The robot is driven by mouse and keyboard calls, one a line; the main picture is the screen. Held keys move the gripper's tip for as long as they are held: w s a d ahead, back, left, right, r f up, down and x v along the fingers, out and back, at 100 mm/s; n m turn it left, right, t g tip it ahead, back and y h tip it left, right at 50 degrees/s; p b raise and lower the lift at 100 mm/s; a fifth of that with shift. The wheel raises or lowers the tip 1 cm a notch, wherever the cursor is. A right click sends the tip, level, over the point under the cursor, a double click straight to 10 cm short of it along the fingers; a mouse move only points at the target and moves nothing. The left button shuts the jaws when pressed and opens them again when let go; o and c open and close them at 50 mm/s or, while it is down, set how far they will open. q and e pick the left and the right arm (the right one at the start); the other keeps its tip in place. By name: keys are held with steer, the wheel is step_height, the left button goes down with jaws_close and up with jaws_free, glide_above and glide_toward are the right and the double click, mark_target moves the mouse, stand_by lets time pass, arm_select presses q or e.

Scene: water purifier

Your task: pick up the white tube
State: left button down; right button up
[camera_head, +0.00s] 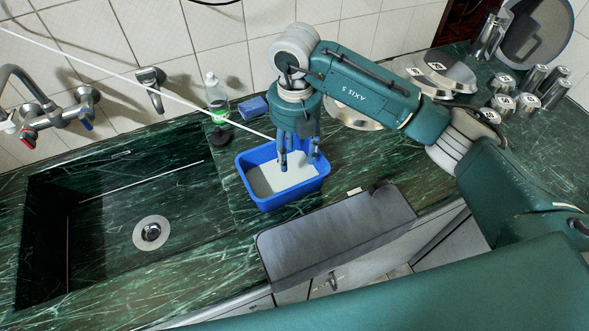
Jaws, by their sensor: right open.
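A thin white tube (60,51) runs in a long slanting line from the upper left edge, across the tiled wall, down toward my right gripper. Its lower end goes out of sight near the gripper's fingers. My right gripper (298,160) points down over a blue bin (295,197) and is open. I cannot tell whether its fingers touch the tube. The bin stands on the green counter and has a pale grey surface inside. My left gripper is not in view.
A dark sink (110,205) with a wall faucet (45,110) is at left. A bottle (214,95) and a blue sponge (253,107) stand behind the bin. A grey panel (335,235) lies at the counter's front edge. Metal cups (527,106) fill the right.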

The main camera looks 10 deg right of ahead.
mark_target(293, 178)
steer(key=shift+s+f, duration=0.25)
steer(key=shift+f, duration=1.25)
steer(key=f, duration=0.1)
steer(key=f+p, duration=0.2)
steer(key=f, duration=0.1)
steer(key=shift+a, duration=0.35)
steer(key=shift+f+p, duration=0.3)
steer(key=shift+f, duration=0.35)
steer(key=c, duration=0.3)
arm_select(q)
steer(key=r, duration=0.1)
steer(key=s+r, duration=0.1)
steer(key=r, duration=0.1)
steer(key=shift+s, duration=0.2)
arm_select(e)
jaws_close()
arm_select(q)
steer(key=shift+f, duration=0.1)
